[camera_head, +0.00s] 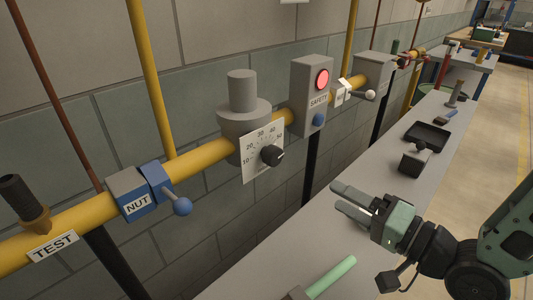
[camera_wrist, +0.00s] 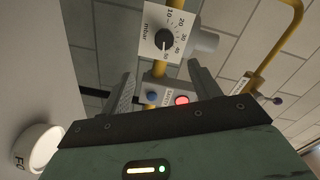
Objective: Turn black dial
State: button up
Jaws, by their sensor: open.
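The black dial (camera_head: 272,155) sits on a white scale plate (camera_head: 259,150) marked with numbers, in front of a grey regulator body (camera_head: 243,119) on the yellow pipe. In the wrist view the dial (camera_wrist: 164,40) shows at the top centre, its plate reading "mbar", beyond my fingers. My gripper (camera_head: 352,203) is open and empty, to the right of and below the dial in the head view, apart from it. In the wrist view its two fingers (camera_wrist: 160,88) stand wide apart with nothing between them.
A grey "SAFETY" box (camera_head: 311,95) with a red light and blue button is right of the dial. The bench (camera_head: 305,238) holds a green-handled tool (camera_head: 330,277) and a black tray (camera_head: 427,137).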

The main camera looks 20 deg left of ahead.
aim_at(277, 159)
jog(key=p+x, duration=0.1)
jog(key=x, duration=0.5)
jog(key=p+x, duration=0.1)
jog(key=x, duration=0.4)
jog(key=p+x, duration=0.1)
jog(key=x, duration=0.5)
jog(key=shift+w+a+r, duration=0.2)
jog(key=shift+a+r, duration=0.05)
jog(key=shift+r, duration=0.15)
jog(key=c, duration=1)
